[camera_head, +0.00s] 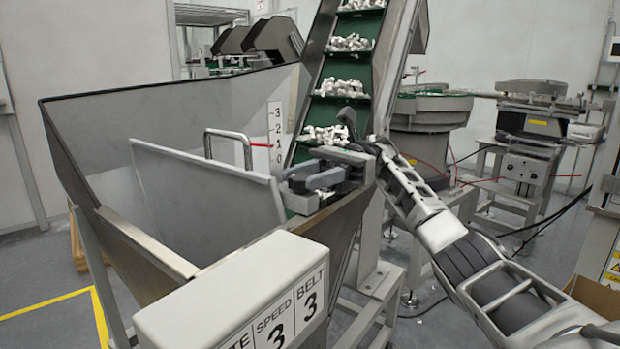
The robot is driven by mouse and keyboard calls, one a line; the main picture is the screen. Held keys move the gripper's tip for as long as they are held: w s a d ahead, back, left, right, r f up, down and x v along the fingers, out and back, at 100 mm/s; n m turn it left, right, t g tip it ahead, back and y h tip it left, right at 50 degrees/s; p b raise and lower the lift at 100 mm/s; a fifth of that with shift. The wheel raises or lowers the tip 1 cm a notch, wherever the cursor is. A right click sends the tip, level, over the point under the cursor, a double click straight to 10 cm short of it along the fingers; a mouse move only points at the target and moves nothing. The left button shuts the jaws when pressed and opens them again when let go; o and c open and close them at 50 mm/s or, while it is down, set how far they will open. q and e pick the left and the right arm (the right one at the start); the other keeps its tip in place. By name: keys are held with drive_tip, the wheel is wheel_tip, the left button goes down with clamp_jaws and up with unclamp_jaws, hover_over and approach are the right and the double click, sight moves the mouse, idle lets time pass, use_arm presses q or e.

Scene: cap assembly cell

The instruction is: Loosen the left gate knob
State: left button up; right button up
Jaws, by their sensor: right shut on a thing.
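The gate (205,190) is a pale upright plate in the metal hopper, with a bent tube handle (222,134) behind its top edge. A white scale (275,135) marked 0 to 3 stands beside it, with a red pointer (258,144) near 1. My right gripper (300,183) reaches in from the right to the hopper's edge, at the foot of the green belt. It is shut on a small dark thing, which looks like the left gate knob; the fingers hide most of it. My left gripper is not in view.
The green inclined belt (345,65) carries white caps just behind my right gripper. A white control box (235,300) with SPEED and BELT labels, each showing 3, is in front. The hopper's metal rim (130,245) runs along the left. A bowl feeder (430,108) stands behind my right arm.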

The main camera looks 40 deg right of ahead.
sight(309, 174)
idle(0.5)
drive_tip(key=o, duration=1)
drive_tip(key=shift+r, duration=0.3)
wheel_tip(309, 174, up, 3)
drive_tip(key=shift+f, duration=0.1)
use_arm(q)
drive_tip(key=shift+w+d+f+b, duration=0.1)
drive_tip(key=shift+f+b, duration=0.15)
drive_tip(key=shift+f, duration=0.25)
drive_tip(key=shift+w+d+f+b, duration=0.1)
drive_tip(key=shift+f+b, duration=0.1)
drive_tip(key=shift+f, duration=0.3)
use_arm(e)
drive_tip(key=s+a+r, duration=0.7)
drive_tip(key=s+r, duration=0.2)
drive_tip(key=s, duration=0.2)
drive_tip(key=shift+s+a+r, duration=0.3)
drive_tip(key=shift+s+a, duration=0.05)
drive_tip(key=shift+s, duration=0.05)
